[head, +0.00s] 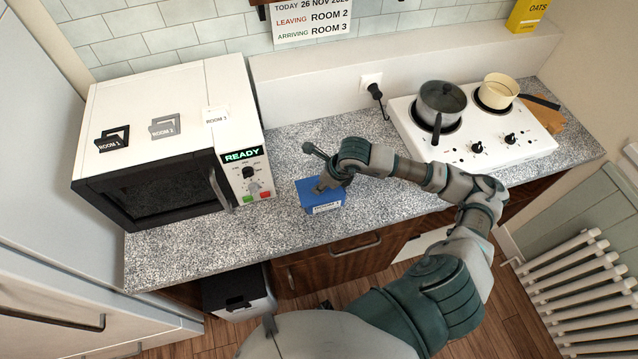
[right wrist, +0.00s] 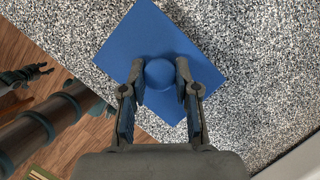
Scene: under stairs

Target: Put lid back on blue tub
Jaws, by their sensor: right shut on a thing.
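A blue tub (head: 324,208) with a white label on its front stands on the speckled worktop, right of the microwave. My right gripper (head: 320,187) is directly above it. In the right wrist view its fingers (right wrist: 159,80) are closed on the round knob of the square blue lid (right wrist: 153,27). The lid is over the tub; I cannot tell whether it is fully seated. A dark gripper-like part (right wrist: 22,77), perhaps my left gripper, shows over the floor at the left of the right wrist view, too small to read.
A white microwave (head: 235,98) showing READY stands to the left. A white hob (head: 470,150) with a grey pan (head: 441,100) and a cream pan (head: 498,90) is to the right. Bare worktop (head: 240,245) lies in front of the microwave.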

